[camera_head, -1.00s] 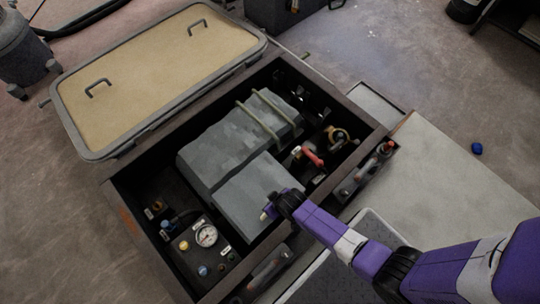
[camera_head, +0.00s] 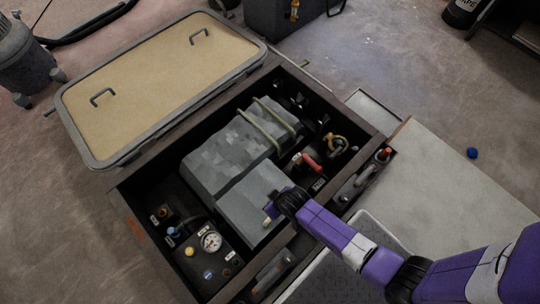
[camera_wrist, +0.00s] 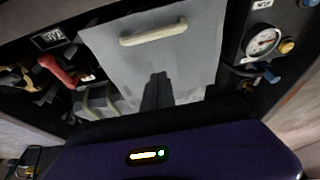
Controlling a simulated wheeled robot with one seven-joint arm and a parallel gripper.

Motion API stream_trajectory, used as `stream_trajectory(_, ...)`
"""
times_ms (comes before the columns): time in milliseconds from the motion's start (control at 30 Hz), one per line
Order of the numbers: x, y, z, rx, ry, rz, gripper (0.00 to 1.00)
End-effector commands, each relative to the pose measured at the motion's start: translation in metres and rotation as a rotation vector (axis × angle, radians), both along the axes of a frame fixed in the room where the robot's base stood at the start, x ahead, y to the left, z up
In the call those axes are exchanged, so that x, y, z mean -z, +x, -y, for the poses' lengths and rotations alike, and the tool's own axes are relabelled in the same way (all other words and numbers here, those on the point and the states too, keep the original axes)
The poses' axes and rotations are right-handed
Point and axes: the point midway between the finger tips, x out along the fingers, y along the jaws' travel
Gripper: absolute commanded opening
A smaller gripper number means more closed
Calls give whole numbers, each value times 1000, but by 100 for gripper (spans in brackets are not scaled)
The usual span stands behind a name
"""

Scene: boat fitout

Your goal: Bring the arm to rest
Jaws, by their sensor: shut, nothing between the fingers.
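My purple arm reaches in from the lower right in the head view. My gripper (camera_head: 268,216) is over the near edge of the open dark box (camera_head: 150,245), above the grey block inside it. In the wrist view my gripper (camera_wrist: 158,78) shows as dark fingers, shut and empty, in front of a grey panel (camera_wrist: 190,65) with a pale handle (camera_wrist: 153,36). I cannot tell from these views whether the fingers touch the panel.
A pressure gauge (camera_head: 211,241) sits in the box's near left corner. A red handle (camera_head: 311,161) stands at its right. The tan lid (camera_head: 160,80) lies open beyond the box.

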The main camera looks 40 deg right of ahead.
Motion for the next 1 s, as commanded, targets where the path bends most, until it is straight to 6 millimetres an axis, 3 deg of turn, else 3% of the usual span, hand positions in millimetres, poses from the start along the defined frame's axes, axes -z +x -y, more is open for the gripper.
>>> stream_trajectory(133, -17, -5, 0, 0, 0, 1, 0)
stream_trajectory(467, -20, -7, 0, 0, 0, 1, 0)
stream_trajectory(633, -28, 9, 0, -1, 1, 66, 0)
stream_trajectory(767, -56, 41, -1, -3, 1, 186, 0)
stream_trajectory(833, -79, 54, -1, -4, 0, 279, 0)
stream_trajectory(1000, -144, 54, -1, -9, 0, 503, 0)
